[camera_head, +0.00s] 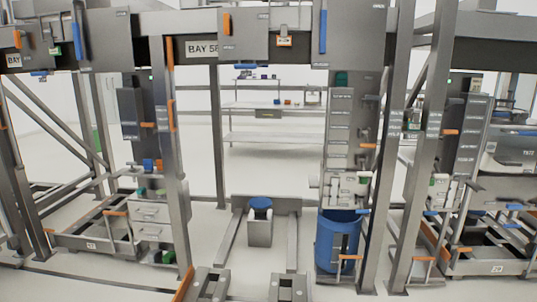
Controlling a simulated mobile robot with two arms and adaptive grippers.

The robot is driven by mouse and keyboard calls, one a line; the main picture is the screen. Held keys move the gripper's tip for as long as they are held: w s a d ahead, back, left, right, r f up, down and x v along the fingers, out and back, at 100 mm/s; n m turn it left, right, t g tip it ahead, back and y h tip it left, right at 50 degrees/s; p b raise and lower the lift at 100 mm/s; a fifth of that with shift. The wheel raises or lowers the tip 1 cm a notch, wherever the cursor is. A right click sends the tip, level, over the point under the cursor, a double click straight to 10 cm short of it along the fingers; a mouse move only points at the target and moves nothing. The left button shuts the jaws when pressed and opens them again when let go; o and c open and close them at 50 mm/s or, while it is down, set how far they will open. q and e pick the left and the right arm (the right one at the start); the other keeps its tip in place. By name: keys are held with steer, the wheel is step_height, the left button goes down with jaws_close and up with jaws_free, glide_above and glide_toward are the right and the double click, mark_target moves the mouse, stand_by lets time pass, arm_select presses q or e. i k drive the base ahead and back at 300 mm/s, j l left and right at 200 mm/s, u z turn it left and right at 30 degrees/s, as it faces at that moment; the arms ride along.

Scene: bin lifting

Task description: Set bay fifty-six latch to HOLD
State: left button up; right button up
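A sign reading BAY 5 and a further digit that looks like 6 (202,48) hangs on the dark crossbeam of the middle bay. To its right, a grey panel (243,35) carries an upright orange handle (226,24). Beside it is a small orange-and-white part (284,41). Further right, a taller grey panel (350,35) carries an upright blue handle (323,32). The lettering on the panels is too small to read, so I cannot tell which handle is the latch or where HOLD is. I see neither of my grippers.
Grey posts (217,135) frame the bay. A blue bin (338,240) stands at its right, and a blue-topped pedestal (260,222) stands between floor rails (292,240). A drawer unit (160,220) is at left. Shelves (270,137) stand behind. The floor between the rails is partly clear.

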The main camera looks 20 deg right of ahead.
mark_target(367, 145)
steer(key=z, duration=1.45)
steer(key=i+l, duration=0.25)
steer(key=l, duration=0.15)
steer(key=i+l, duration=0.2)
steer(key=l, duration=0.2)
steer(key=i+l, duration=0.25)
steer(key=l, duration=0.15)
steer(key=i+l+u, duration=0.1)
steer(key=l, duration=0.3)
steer(key=i+l, duration=0.2)
steer(key=i, duration=0.25)
steer(key=i+l+u, duration=0.1)
steer(key=i, duration=0.35)
steer(key=i+l, duration=0.35)
steer(key=i+l+u, duration=0.1)
steer(key=i+l, duration=0.15)
steer(key=i, duration=0.25)
